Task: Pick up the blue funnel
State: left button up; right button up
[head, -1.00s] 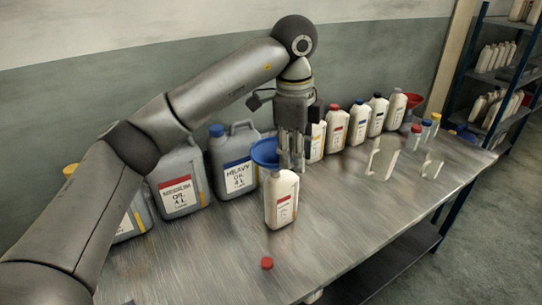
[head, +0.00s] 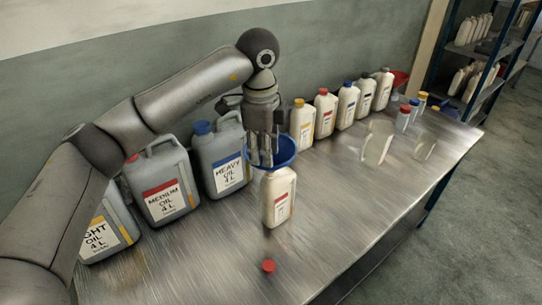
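The blue funnel (head: 287,153) sits at the mouth of a white oil bottle (head: 279,199) with a red label, which stands upright on the metal table. My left gripper (head: 264,160) points down at the funnel, and its fingers overlap the left part of the rim and the bowl. The fingers hide part of the funnel. Whether they touch it or are closed on its rim cannot be told. The funnel's spout is hidden. My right gripper is not in view.
Large grey oil jugs, such as the heavy oil jug (head: 226,172), stand on the left. Several white bottles line the wall, with a red funnel (head: 401,78) at the far end. A red cap (head: 268,266) lies in front. The front of the table (head: 190,265) is mostly clear.

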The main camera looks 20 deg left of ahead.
aim_at(263, 169)
pick_arm(q)
jog(key=f+p, duration=0.1)
jog(key=w+f, duration=0.1)
jog(key=a+f+p, duration=0.1)
jog(key=f, duration=0.1)
jog(key=shift+w+f+p, duration=0.1)
jog(key=shift+w+p, duration=0.05)
jog(key=shift+p, duration=0.2)
jog(key=shift+d+f, duration=0.1)
jog(key=shift+f, duration=0.45)
grip_shut()
